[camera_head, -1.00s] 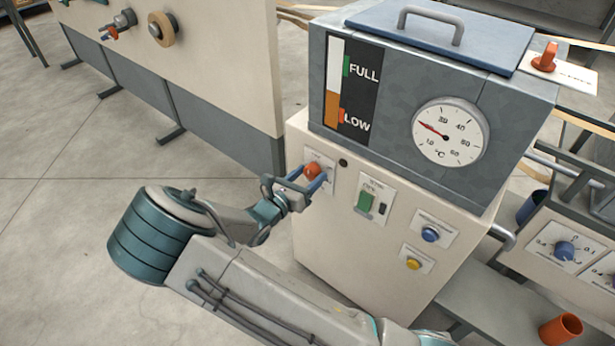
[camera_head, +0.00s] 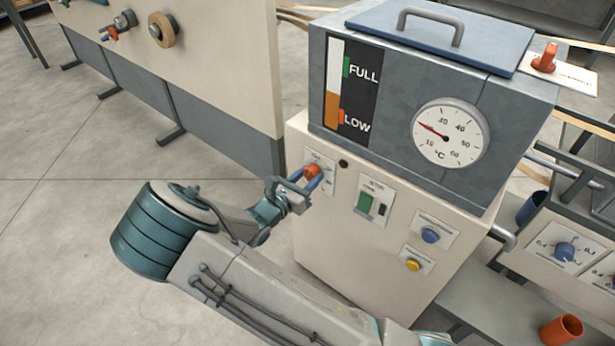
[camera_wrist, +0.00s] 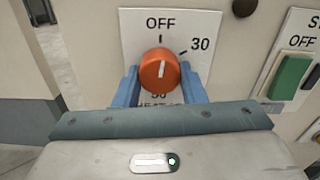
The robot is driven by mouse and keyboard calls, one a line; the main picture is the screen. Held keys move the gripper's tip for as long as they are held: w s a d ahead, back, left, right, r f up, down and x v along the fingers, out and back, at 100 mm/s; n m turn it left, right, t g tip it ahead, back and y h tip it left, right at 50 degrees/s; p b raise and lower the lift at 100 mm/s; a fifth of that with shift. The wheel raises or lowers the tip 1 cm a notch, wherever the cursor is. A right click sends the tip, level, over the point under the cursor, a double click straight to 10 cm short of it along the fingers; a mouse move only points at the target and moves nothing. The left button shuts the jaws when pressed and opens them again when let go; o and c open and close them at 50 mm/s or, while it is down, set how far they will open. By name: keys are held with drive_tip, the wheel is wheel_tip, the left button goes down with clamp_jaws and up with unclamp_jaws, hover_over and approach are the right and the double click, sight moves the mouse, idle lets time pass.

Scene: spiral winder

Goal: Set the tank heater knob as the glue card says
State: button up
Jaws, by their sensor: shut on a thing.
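The orange heater knob (camera_head: 312,171) is on a white plate at the upper left of the cream cabinet front. In the wrist view the knob (camera_wrist: 160,69) has a white line pointing up, about at the OFF mark. The plate (camera_wrist: 205,20) reads OFF at top and 30 at upper right; lower lettering is partly hidden by the knob and my gripper. My gripper (camera_wrist: 160,85) is shut on the knob, one blue finger on each side. It also shows in the head view (camera_head: 306,178). I cannot make out a glue card.
Above is the grey tank with a level strip marked FULL and LOW (camera_head: 346,95) and a round °C dial (camera_head: 451,134). A green switch (camera_head: 366,202), blue button (camera_head: 430,235) and yellow button (camera_head: 413,265) are to the right of the knob.

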drive_tip(key=m+b, duration=0.1)
drive_tip(key=m, duration=0.5)
drive_tip(key=shift+w+a+f+b, duration=0.1)
drive_tip(key=shift+a+b, duration=0.05)
drive_tip(key=shift+b, duration=0.15)
drive_tip(key=m+b, duration=0.3)
drive_tip(key=m, duration=0.2)
drive_tip(key=shift+m, duration=0.3)
drive_tip(key=m+b, duration=0.6)
drive_tip(key=b, duration=0.1)
drive_tip(key=shift+a, duration=0.1)
drive_tip(key=m+b, duration=0.3)
drive_tip(key=b, duration=0.1)
drive_tip(key=shift+r+m+b, duration=0.3)
drive_tip(key=shift+m+b, duration=0.3)
drive_tip(key=shift+b, duration=0.1)
drive_tip(key=shift+r, duration=0.1)
drive_tip(key=o, duration=1)
